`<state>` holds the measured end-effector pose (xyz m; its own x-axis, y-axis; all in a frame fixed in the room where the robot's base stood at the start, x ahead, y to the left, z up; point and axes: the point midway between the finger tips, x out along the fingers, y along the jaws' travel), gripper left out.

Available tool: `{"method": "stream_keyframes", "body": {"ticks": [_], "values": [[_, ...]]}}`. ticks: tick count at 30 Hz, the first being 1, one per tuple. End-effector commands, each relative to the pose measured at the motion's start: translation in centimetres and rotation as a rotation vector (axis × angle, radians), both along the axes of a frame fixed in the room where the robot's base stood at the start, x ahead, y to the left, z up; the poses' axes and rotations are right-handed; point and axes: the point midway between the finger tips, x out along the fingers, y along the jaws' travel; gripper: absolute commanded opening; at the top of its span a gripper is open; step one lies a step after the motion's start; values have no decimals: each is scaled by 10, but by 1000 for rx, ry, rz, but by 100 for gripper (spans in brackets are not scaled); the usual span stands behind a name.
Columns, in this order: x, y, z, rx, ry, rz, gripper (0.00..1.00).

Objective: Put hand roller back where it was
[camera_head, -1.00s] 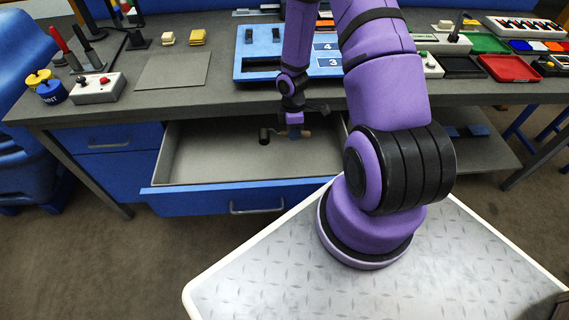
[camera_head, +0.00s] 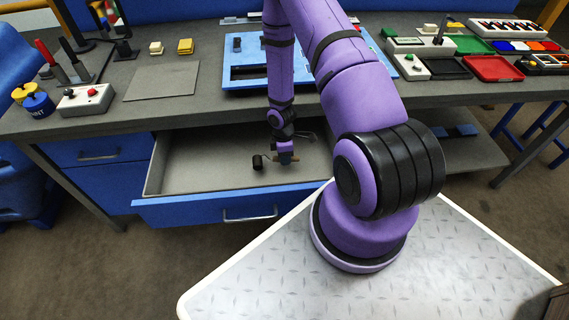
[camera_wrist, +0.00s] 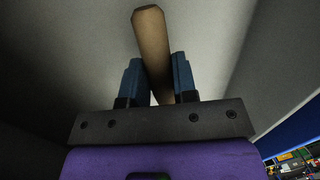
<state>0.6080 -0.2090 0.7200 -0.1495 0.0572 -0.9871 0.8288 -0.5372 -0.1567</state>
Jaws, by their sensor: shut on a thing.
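The hand roller has a black roller head (camera_head: 258,162) and a brown wooden handle, which shows up close in the wrist view (camera_wrist: 151,45). My gripper (camera_head: 286,158) is shut on the handle, with one blue finger on each side of it. The roller is within the outline of the open drawer (camera_head: 172,208), with its black head to the left of my gripper. I cannot tell whether the roller touches the drawer floor. The drawer has a blue front and a grey inside, and looks otherwise empty.
Above the drawer is the grey workbench (camera_head: 185,108). It carries a blue fixture board (camera_head: 232,75), a switch box (camera_head: 85,99), a grey mat (camera_head: 162,80) and a red tray (camera_head: 494,68). The left part of the drawer is free.

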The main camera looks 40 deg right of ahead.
Motion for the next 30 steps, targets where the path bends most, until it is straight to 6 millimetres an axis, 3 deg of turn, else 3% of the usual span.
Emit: {"method": "stream_keyframes", "body": {"ticks": [9, 20, 21, 23, 30], "values": [[0, 0, -36, -1, 0, 1, 3], [0, 0, -40, 0, 0, 1, 3], [0, 0, -40, 0, 0, 0, 36], [0, 0, -40, 0, 0, 0, 49], [0, 0, -40, 0, 0, 0, 52]]}}
